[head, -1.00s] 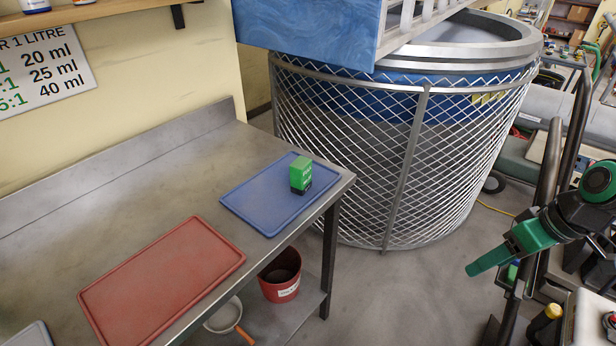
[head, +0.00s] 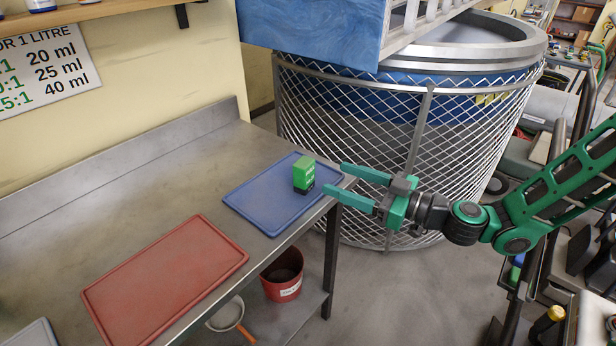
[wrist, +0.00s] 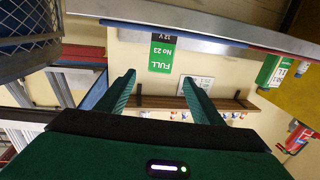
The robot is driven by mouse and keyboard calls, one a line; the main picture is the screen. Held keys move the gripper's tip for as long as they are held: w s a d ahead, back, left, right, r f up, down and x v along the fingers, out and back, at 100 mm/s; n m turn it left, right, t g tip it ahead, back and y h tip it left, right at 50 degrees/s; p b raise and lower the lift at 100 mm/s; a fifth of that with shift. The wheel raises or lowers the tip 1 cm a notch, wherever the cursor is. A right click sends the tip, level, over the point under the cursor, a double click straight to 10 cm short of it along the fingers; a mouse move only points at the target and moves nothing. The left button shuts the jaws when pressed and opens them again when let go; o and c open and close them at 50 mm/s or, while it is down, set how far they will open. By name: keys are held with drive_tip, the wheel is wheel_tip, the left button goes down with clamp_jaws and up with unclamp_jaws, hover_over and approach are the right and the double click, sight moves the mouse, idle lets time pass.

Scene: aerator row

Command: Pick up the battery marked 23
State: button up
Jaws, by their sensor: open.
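The battery (head: 304,174) is a small block with a green upper part and a black lower part. It stands upright on the blue tray (head: 262,205) near the right end of the metal bench. In the wrist view the battery (wrist: 165,52) shows a green label reading FULL, No 23, upside down. My gripper (head: 335,178) is open and empty, just to the right of the battery, with its fingers pointing at it. In the wrist view my gripper (wrist: 158,80) has both fingers apart, and the battery lies beyond the fingertips.
A red tray (head: 165,268) lies on the bench nearer the front, with clear metal around it. A mesh-sided round tank (head: 350,130) stands behind the bench end. A red bucket (head: 283,276) and a white pan (head: 226,316) sit on the lower shelf.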

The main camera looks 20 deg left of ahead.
sight(310, 167)
drive_tip(key=x, duration=1.1)
drive_tip(key=shift+r, duration=0.1)
drive_tip(key=shift+c, duration=0.6)
drive_tip(key=shift+s, duration=0.1)
drive_tip(key=c, duration=1.3)
drive_tip(key=shift+o, duration=0.2)
drive_tip(key=shift+r, duration=0.15)
